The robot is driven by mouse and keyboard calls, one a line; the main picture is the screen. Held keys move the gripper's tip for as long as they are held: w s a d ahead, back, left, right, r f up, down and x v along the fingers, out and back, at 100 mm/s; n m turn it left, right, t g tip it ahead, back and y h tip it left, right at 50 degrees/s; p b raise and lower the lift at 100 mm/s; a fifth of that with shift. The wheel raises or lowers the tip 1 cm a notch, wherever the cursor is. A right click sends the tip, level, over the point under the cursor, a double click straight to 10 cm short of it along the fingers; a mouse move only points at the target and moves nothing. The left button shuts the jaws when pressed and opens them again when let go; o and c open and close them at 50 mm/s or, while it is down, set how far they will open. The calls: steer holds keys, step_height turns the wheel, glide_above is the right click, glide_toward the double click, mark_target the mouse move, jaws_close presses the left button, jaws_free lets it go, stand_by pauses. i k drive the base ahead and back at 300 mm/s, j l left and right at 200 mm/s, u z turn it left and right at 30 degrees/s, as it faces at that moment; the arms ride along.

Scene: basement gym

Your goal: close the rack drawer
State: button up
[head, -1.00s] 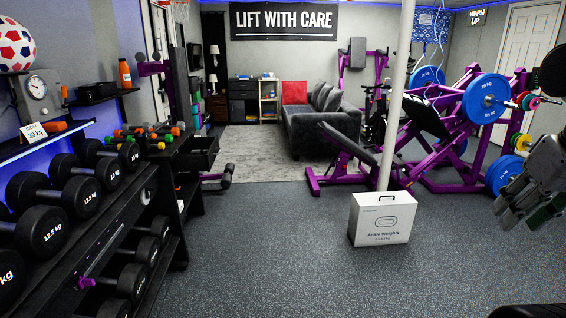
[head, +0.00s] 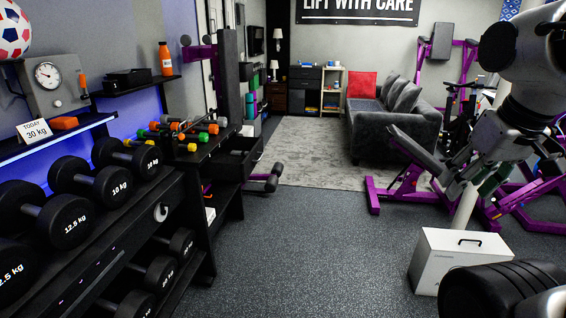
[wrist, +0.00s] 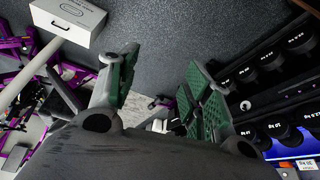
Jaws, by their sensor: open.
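The rack drawer (head: 240,156) is black and stands open, pulled out from the far end of the dark rack (head: 204,160) left of centre in the head view. Its hollow inside shows from above. My gripper (head: 468,172) is at the right of the head view, well apart from the drawer, with floor between them. In the wrist view my gripper's (wrist: 160,88) two green-padded fingers are spread with nothing between them. I cannot make out the drawer clearly in the wrist view.
A white box (head: 455,258) stands on the floor at lower right, by a pole. Black dumbbells (head: 72,220) fill the near rack at left; small coloured dumbbells (head: 180,130) lie on the far rack top. A purple-framed bench (head: 405,180) stands at right. The middle floor is clear.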

mark_target(223, 165)
steer(key=i+l+u, duration=0.65)
steer(key=i, duration=0.4)
steer(key=i+l, duration=0.3)
steer(key=i, duration=0.15)
steer(key=u, duration=0.05)
